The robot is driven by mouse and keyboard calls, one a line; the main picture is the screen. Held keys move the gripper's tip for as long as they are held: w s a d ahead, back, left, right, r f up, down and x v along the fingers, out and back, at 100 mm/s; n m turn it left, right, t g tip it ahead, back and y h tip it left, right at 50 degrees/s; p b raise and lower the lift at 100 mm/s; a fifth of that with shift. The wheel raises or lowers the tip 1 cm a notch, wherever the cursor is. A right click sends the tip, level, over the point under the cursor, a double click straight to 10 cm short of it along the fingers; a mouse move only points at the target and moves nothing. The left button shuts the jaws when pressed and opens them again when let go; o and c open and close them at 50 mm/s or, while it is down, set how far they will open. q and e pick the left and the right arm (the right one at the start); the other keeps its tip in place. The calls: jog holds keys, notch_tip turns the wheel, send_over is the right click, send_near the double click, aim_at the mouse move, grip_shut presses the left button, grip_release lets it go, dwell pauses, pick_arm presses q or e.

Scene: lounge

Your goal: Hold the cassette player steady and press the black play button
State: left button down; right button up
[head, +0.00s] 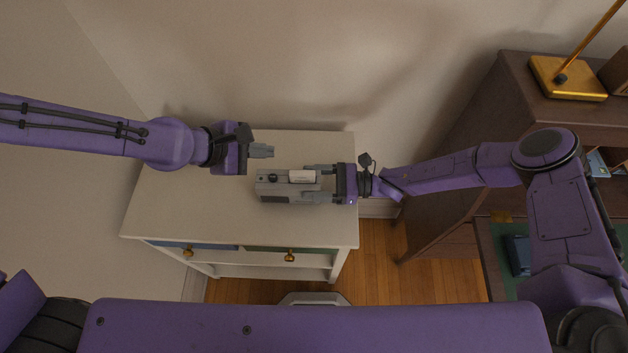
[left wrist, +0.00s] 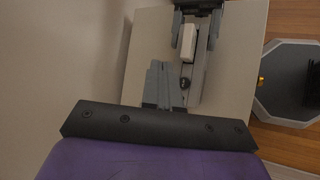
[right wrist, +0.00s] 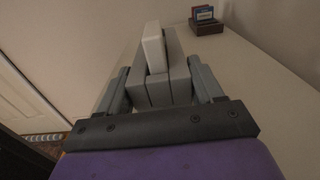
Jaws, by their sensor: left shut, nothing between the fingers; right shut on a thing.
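The grey cassette player (head: 288,197) lies on the white cabinet top (head: 190,205); it also shows in the right wrist view (right wrist: 158,92). A white block (head: 302,176) sits on its upper side. The black play button (head: 273,178) is a small round knob near the player's left end, also visible in the left wrist view (left wrist: 184,83). My right gripper (head: 318,183) is shut on the player's right end, one finger on each long side. My left gripper (head: 268,151) is shut and empty, its tips just behind the button in the head view; their height above it is unclear.
A small brown rack (right wrist: 206,26) with cassettes stands on the cabinet top in the right wrist view. A dark wooden desk (head: 450,150) with a brass lamp base (head: 567,78) stands at the right. The wall rises behind the cabinet. The cabinet top's front left is clear.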

aim_at(269, 182)
pick_arm(q)
notch_tip(269, 182, down, 8)
jog(key=shift+f, duration=0.1)
jog(key=shift+a, duration=0.1)
dwell(2.0)
jog(key=shift+f, duration=0.4)
jog(key=shift+r, duration=0.45)
